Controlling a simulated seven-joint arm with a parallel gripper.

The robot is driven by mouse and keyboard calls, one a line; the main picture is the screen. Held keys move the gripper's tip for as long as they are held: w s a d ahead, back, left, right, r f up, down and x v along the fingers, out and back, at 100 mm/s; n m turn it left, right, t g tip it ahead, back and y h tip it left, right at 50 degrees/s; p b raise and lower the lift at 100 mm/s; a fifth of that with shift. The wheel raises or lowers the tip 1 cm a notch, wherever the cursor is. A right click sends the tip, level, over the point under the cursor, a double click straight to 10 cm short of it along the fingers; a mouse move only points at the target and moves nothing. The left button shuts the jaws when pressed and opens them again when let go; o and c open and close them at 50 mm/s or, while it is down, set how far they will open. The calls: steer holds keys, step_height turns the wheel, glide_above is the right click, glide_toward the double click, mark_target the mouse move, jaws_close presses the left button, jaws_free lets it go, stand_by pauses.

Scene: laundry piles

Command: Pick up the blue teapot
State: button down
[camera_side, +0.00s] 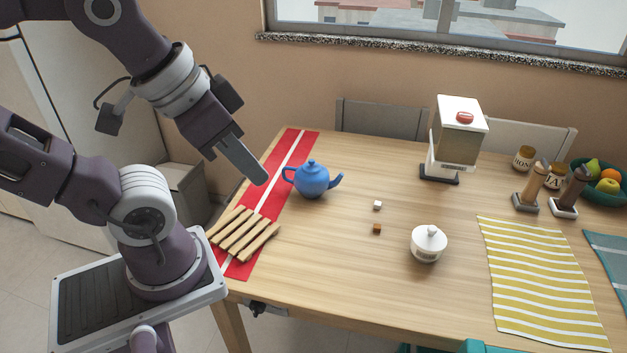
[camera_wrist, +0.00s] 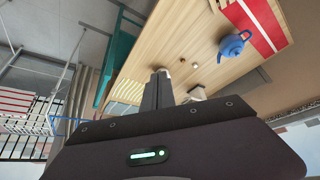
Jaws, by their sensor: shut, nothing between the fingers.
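The blue teapot (camera_side: 311,180) stands upright on the wooden table, beside the right edge of a red runner with a white stripe (camera_side: 292,158). Its spout points right and its handle points left. In the wrist view the teapot (camera_wrist: 232,46) is toward the upper right, beside the red runner (camera_wrist: 268,18). My gripper (camera_side: 262,180) is shut and empty, to the left of the teapot in the side view and apart from it. In the wrist view the closed fingers (camera_wrist: 161,74) point up the picture, with the teapot off to their right.
A wooden slatted trivet (camera_side: 243,232) lies on the runner's near end. A white cube (camera_side: 377,205), a brown cube (camera_side: 376,229) and a white lidded bowl (camera_side: 429,243) are right of the teapot. A dispenser (camera_side: 458,140) stands farther back. Open table surrounds the teapot's right side.

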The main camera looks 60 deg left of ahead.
stand_by(0.3)
steer(key=c, duration=1.3)
jaws_free()
